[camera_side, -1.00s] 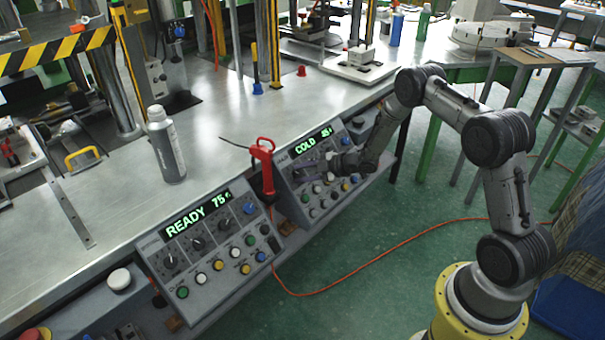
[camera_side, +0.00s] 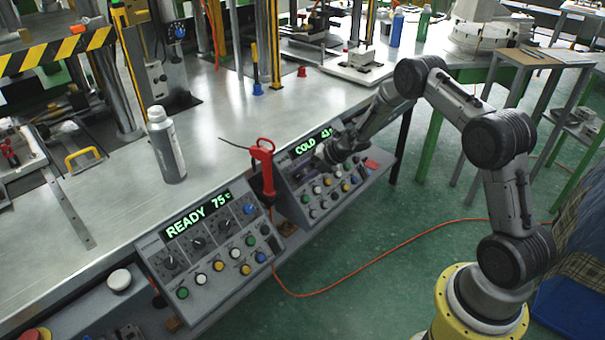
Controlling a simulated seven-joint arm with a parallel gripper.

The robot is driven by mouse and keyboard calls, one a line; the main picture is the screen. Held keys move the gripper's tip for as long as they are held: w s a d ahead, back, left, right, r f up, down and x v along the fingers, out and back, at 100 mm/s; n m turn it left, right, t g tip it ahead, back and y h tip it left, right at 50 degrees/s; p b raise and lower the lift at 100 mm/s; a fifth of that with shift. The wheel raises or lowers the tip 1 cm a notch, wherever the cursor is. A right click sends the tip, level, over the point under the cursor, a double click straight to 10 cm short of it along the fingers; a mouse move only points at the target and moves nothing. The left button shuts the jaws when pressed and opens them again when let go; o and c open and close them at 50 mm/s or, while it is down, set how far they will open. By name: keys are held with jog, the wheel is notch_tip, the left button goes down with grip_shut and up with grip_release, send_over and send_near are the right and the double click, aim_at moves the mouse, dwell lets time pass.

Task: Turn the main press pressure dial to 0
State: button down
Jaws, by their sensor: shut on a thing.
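Two grey control panels with dials sit along the bench front. The left panel (camera_side: 205,243) reads READY 75, and its black dials (camera_side: 197,243) are in plain sight. The right panel (camera_side: 322,208) reads COLD with a small number that is hard to read. My gripper (camera_side: 316,165) is at the upper dial row of the right panel, shut on a dial there. The gripper and wrist cover that dial and its pointer. The dial labels are too small to read, so I cannot tell which one is the main press pressure dial.
A red-handled tool (camera_side: 265,170) stands between the panels, close left of my gripper. Coloured buttons fill the lower panel rows. A grey bottle (camera_side: 166,145) stands on the bench (camera_side: 225,115). An orange cable (camera_side: 385,258) crosses the floor.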

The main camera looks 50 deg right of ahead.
jog(key=n+g+h, duration=0.1)
jog(key=n, duration=0.3)
jog(key=shift+n, duration=0.3)
dwell(0.4)
jog(key=c, duration=0.5)
grip_release()
jog(key=v, duration=1.3)
jog(key=shift+s+a+r, duration=0.1)
jog(key=shift+s+r, duration=0.1)
jog(key=shift+r, duration=0.2)
